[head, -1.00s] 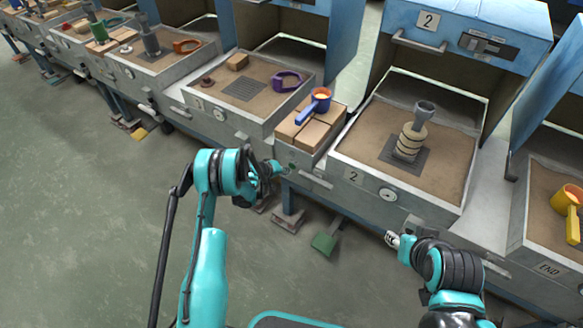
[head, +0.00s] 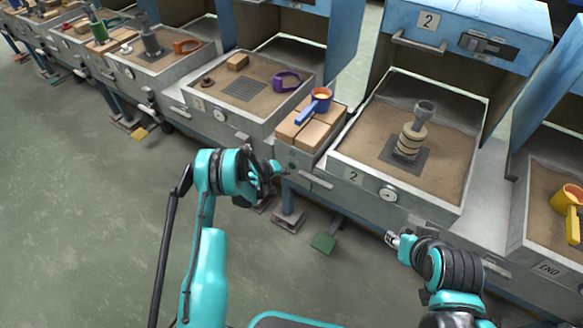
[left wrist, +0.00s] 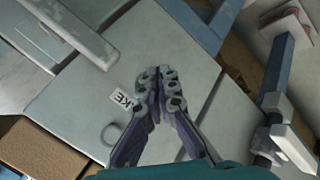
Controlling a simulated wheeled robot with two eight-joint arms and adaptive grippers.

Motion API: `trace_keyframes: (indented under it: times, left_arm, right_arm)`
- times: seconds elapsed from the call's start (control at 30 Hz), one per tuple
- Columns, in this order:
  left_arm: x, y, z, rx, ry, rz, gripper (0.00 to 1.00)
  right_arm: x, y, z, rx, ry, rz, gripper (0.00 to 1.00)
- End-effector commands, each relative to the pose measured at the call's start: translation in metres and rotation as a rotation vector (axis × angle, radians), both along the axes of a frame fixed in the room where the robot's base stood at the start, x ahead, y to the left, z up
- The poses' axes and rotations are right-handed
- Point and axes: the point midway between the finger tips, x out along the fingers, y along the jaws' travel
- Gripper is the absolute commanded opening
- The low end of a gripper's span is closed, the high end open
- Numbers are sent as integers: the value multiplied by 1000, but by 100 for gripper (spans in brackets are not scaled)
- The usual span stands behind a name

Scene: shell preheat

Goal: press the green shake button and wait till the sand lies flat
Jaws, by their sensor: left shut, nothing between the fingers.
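My left gripper (head: 285,172) is shut and empty, its tips at the front of the grey bench between the two sand boxes. In the left wrist view its closed fingertips (left wrist: 160,76) are over a pale grey panel, beside a white label (left wrist: 121,100) partly reading "KE". No green button face shows clearly; the fingers may hide it. The sand (head: 375,118) in box 2 surrounds a ringed tan piece (head: 408,143) with a grey funnel (head: 423,110) on top, on a dark grate. I cannot tell how level the sand is. My right gripper (head: 392,239) is below box 2, its jaws unclear.
A green pedal (head: 323,243) is near the floor. Box 2's blue hood (head: 468,30) stands above the sand. Floor at left is clear.

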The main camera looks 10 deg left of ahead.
Motion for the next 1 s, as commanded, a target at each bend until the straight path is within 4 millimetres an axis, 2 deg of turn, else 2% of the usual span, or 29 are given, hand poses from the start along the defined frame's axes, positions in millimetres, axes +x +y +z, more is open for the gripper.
trace_keyframes:
  times: [0.23,1.0]
  left_arm:
    - [7,-3,0,0,0,0,0]
    - [12,-5,0,0,0,0,0]
  right_arm:
    - [0,0,0,0,0,0,40]
    - [0,0,0,0,0,0,40]
